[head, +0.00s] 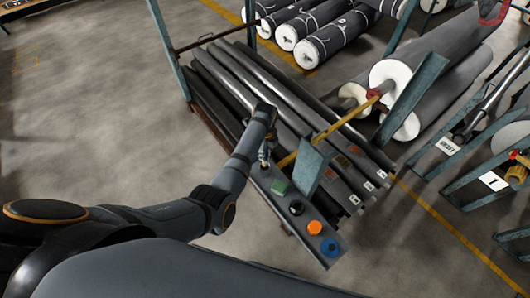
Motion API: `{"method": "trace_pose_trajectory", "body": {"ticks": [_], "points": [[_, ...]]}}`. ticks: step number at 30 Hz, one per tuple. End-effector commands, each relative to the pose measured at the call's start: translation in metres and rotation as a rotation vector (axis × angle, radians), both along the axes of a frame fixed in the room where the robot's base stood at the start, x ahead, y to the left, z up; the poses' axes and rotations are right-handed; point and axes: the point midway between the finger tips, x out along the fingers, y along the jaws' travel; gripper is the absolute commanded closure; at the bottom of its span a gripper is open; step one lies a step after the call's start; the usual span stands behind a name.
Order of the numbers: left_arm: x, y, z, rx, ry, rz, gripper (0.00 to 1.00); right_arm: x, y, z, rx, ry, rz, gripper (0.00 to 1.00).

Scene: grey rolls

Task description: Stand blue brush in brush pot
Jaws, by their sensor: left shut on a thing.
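My left gripper (264,158) is at the far end of a narrow grey shelf. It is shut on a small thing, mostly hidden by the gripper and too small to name. Along the shelf (277,207) stand a green block (280,187), a round black thing (296,208), an orange round thing (314,227) and a blue round thing (330,247). I cannot tell which of these is the brush pot. I cannot make out the blue brush for certain. My right gripper is not in view.
A rack of long dark rolls (295,120) lies just behind the shelf. A slanted blue-grey post (311,167) rises beside the shelf, close to my gripper. The concrete floor (105,110) at left is clear.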

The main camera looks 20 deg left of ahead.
Motion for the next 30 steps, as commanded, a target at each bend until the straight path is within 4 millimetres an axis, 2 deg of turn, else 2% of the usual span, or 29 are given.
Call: {"method": "trace_pose_trajectory", "body": {"ticks": [30], "points": [[0.000, 0.000, -0.026, 0.000, 0.001, 0.000, 1.00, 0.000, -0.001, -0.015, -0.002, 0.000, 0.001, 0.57]]}}
